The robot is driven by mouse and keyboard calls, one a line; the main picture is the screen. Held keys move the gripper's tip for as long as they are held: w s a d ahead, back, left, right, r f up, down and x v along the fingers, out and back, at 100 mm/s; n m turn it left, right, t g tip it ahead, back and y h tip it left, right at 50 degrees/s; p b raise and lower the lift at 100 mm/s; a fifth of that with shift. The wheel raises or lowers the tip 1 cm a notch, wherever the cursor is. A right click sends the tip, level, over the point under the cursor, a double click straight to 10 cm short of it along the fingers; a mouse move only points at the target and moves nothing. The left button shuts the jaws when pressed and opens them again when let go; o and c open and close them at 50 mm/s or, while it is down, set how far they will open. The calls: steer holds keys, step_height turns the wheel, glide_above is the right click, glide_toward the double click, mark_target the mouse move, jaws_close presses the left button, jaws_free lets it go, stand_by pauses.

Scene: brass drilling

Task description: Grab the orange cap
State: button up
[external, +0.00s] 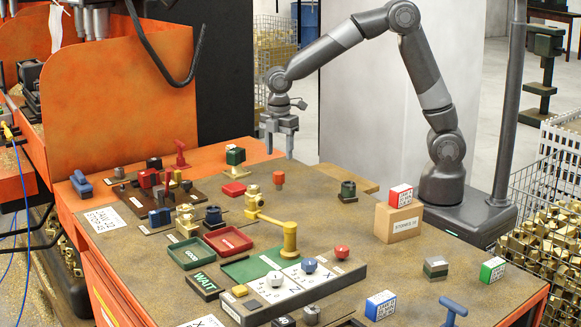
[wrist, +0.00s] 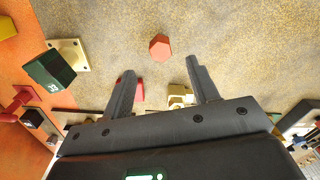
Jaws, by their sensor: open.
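The orange cap (external: 278,180) is a small hexagonal piece standing on the far part of the table, near the orange edge. In the wrist view the orange cap (wrist: 160,47) lies on the brown tabletop, just beyond the fingertips and roughly midway between them. My gripper (external: 279,150) is above the table, a little above the cap in the picture, fingers pointing down. In the wrist view my gripper (wrist: 161,66) is open with nothing between its fingers. The gap between fingers and cap is not clear, but they are apart.
A dark green block on a brass plate (external: 235,156) stands left of the cap. A dark green knob (external: 348,191) is to the right. Bare tabletop surrounds the cap's right side.

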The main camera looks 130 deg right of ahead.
mark_target(279, 173)
steer(key=f, duration=0.8)
steer(key=shift+w+f, duration=0.2)
steer(key=c, duration=1.1)
